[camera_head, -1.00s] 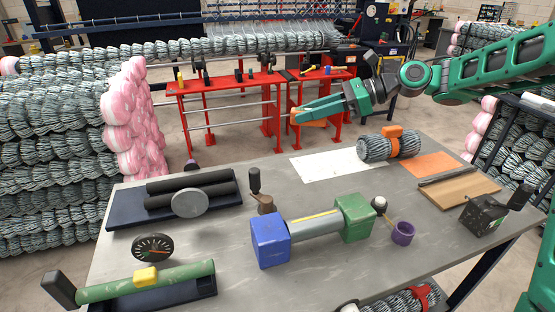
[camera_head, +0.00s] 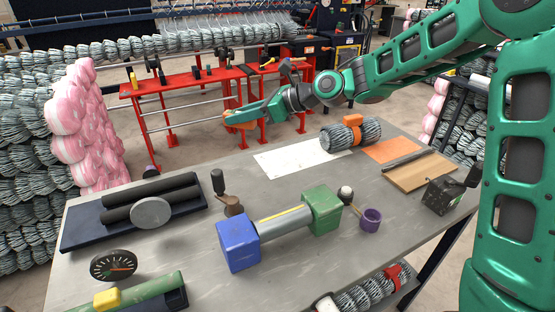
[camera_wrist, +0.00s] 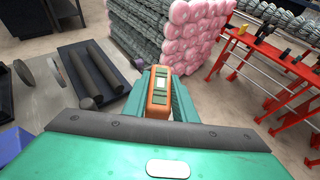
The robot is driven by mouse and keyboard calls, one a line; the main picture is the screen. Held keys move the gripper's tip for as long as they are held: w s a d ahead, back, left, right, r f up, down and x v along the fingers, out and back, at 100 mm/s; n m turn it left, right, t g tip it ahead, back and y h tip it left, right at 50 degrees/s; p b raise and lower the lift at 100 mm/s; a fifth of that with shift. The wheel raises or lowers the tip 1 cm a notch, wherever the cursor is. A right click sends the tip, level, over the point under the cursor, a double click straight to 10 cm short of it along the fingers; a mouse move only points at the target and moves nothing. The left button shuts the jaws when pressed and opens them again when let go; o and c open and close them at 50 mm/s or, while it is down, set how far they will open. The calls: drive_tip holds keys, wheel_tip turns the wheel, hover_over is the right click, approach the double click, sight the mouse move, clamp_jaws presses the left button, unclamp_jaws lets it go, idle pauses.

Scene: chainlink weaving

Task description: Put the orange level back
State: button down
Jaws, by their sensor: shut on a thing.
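My gripper (camera_head: 243,117) is shut on the orange level (camera_head: 238,119) and holds it in the air, in front of the red bench (camera_head: 190,87) in the head view and beyond the work table's far edge. In the wrist view the orange level (camera_wrist: 160,91) sits between the two green fingers (camera_wrist: 162,95), with a pale window on its top. Its far end and underside are hidden.
Pink-ended rolls (camera_head: 85,125) stand at left.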

sight(237, 127)
drive_tip(key=f+m+t, duration=0.1)
drive_tip(key=f+m+t+h, duration=0.1)
drive_tip(key=f, duration=0.1)
drive_tip(key=w+a+f+m+t, duration=0.1)
drive_tip(key=shift+a+f+h, duration=0.1)
drive_tip(key=shift+f+h, duration=0.05)
drive_tip(key=shift+h, duration=0.25)
drive_tip(key=w+d+f, duration=0.2)
drive_tip(key=d, duration=0.1)
drive_tip(key=w+d+f+m+t+h, duration=0.1)
drive_tip(key=w+d+f, duration=0.1)
drive_tip(key=d+f, duration=0.1)
drive_tip(key=w+d+f+m, duration=0.1)
drive_tip(key=w+d+f, duration=0.1)
drive_tip(key=d, duration=0.3)
drive_tip(key=shift+w+f+t, duration=0.35)
drive_tip(key=shift+f+t, duration=0.05)
drive_tip(key=shift+f, duration=2.25)
drive_tip(key=c, duration=1.5)
unclamp_jaws()
drive_tip(key=shift+f, duration=0.1)
drive_tip(key=shift+o, duration=0.2)
drive_tip(key=v, duration=1.2)
drive_tip(key=shift+s+a, duration=0.1)
